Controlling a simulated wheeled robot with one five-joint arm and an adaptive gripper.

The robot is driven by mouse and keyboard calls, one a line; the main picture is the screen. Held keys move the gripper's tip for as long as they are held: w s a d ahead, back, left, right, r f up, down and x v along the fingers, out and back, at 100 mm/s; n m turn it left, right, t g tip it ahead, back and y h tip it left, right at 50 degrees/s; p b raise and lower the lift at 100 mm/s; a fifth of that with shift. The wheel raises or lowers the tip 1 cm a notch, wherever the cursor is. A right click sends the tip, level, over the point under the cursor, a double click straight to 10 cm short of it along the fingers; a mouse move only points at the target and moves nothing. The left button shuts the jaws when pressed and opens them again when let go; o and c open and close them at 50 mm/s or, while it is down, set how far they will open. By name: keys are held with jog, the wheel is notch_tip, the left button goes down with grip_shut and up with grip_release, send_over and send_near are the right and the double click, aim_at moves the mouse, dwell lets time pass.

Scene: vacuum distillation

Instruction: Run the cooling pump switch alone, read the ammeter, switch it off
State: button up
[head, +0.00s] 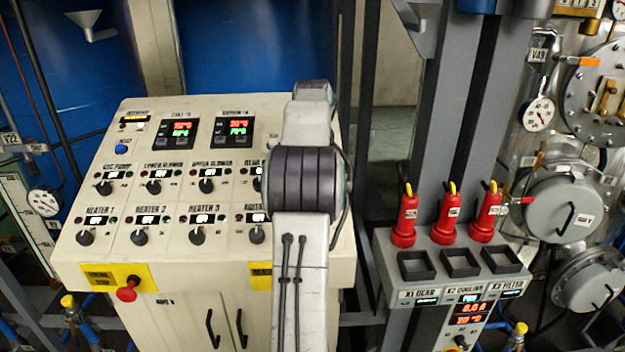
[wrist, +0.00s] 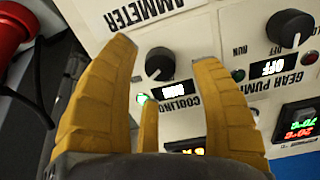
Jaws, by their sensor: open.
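In the wrist view, which is upside down, the cooling switch (wrist: 160,64) is a black knob on the cream panel. Its small white display (wrist: 174,90) is too blurred to read, and a green lamp (wrist: 142,98) beside it looks lit. In the head view my arm hides the gripper and the cooling switch.
The gear pump knob (wrist: 289,28) is close by, its display reading OFF. In the head view the control panel (head: 105,245) holds several other knobs and a red emergency button (head: 128,290). A grey post with red handles (head: 404,222) stands to the right.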

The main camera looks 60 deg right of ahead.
jog(key=shift+x, duration=1.6)
jog(key=shift+c, duration=0.2)
grip_shut()
jog(key=shift+a+n, duration=0.1)
jog(key=shift+n, duration=2.7)
jog(key=shift+f, duration=0.1)
